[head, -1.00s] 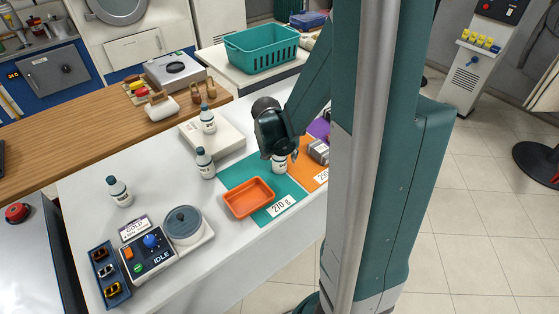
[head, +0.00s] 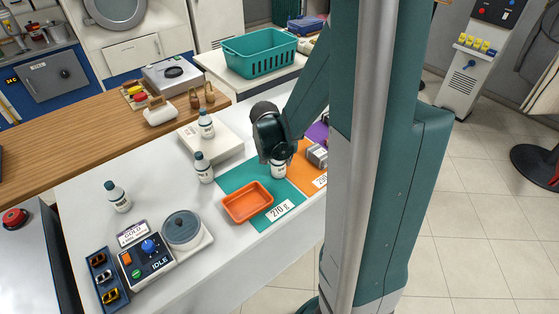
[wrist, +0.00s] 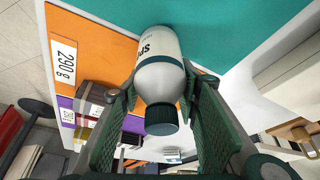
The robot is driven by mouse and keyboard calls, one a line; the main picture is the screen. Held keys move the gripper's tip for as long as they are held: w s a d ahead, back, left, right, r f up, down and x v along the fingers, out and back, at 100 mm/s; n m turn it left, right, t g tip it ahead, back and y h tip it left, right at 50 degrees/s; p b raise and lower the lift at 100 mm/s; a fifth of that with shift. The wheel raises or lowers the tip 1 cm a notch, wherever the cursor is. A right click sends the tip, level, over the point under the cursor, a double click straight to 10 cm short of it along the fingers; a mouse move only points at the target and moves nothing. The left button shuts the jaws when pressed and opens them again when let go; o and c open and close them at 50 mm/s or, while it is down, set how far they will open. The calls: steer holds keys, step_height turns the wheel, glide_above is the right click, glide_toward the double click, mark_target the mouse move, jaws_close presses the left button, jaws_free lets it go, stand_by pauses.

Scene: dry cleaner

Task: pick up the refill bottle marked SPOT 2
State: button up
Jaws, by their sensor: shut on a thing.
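My gripper (wrist: 163,110) is shut on a white refill bottle (wrist: 160,60) with a dark green cap and band. Only the letters "SP" of its label show in the wrist view, so its number is hidden. In the head view this bottle (head: 278,170) shows just below my gripper (head: 276,160), at the teal mat (head: 234,181) near its border with the orange mat. I cannot tell if it touches the mat. Three similar bottles stand upright: one at the left (head: 117,197), one left of the teal mat (head: 203,168), and one on a pale platform (head: 206,125).
An orange tray (head: 247,203) sits on the teal mat by a "270 g" card (head: 280,211). The orange mat (head: 305,174) carries a grey item (head: 317,155). A device reading IDLE (head: 146,262) stands front left. White counter (head: 85,228) is clear around the left bottle.

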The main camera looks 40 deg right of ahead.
steer(key=shift+r+p, duration=1.25)
steer(key=shift+r, duration=3.7)
